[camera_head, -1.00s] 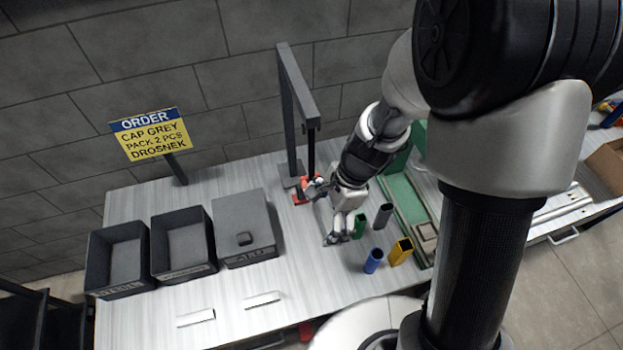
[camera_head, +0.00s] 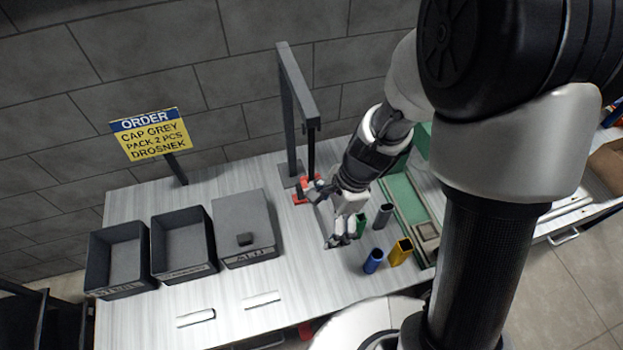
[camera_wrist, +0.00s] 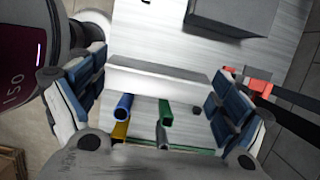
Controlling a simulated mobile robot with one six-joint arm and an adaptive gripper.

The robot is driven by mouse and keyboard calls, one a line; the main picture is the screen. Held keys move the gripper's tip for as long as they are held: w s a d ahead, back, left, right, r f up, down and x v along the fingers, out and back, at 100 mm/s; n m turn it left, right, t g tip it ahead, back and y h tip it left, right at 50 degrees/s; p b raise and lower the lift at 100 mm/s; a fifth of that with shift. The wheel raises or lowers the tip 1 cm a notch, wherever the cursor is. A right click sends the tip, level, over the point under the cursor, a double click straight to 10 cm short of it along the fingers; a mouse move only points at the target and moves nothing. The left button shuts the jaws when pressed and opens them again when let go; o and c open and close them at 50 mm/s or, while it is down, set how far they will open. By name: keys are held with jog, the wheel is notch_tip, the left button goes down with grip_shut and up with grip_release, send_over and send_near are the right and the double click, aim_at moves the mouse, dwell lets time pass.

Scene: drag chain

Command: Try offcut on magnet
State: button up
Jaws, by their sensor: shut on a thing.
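My gripper (camera_head: 339,238) is above the bench, left of the upright coloured tubes. In the wrist view my gripper (camera_wrist: 157,92) has its blue pads on both ends of a pale bar-shaped offcut (camera_wrist: 158,77). The head view does not show the held offcut clearly. A dark gallows stand (camera_head: 298,85) rises behind my gripper, with a black rod hanging from its arm. Red parts (camera_head: 300,197) sit at its foot, and they also show at the right of the wrist view (camera_wrist: 255,73). I cannot tell which part is the magnet.
Two open dark bins (camera_head: 98,290) (camera_head: 160,272) and a grey lidded bin (camera_head: 232,205) stand at left. Blue (camera_head: 373,262), yellow (camera_head: 401,252), green (camera_head: 360,222) and grey (camera_head: 383,215) tubes stand at right. Two pale pieces (camera_head: 196,317) (camera_head: 262,300) lie in front.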

jog(key=shift+s+d+r, duration=0.15)
jog(key=shift+s, duration=0.35)
jog(key=shift+s+d+r, duration=0.1)
jog(key=shift+s+d, duration=0.05)
jog(key=shift+s, duration=0.3)
dwell(1.2)
dwell(0.5)
jog(key=s+b, duration=0.1)
jog(key=s, duration=0.1)
jog(key=s+d+b, duration=0.1)
jog(key=s, duration=0.1)
jog(key=shift+s+d+f, duration=0.1)
jog(key=shift+s, duration=0.25)
jog(key=shift+b, duration=0.4)
jog(key=b, duration=0.3)
jog(key=shift+s, duration=0.15)
jog(key=s+b, duration=0.1)
jog(key=b, duration=0.3)
jog(key=shift+s+d, duration=0.15)
jog(key=shift+d, duration=0.05)
jog(key=shift+s+d+b, duration=0.1)
jog(key=shift+s+b, duration=0.1)
jog(key=shift+b, duration=0.55)
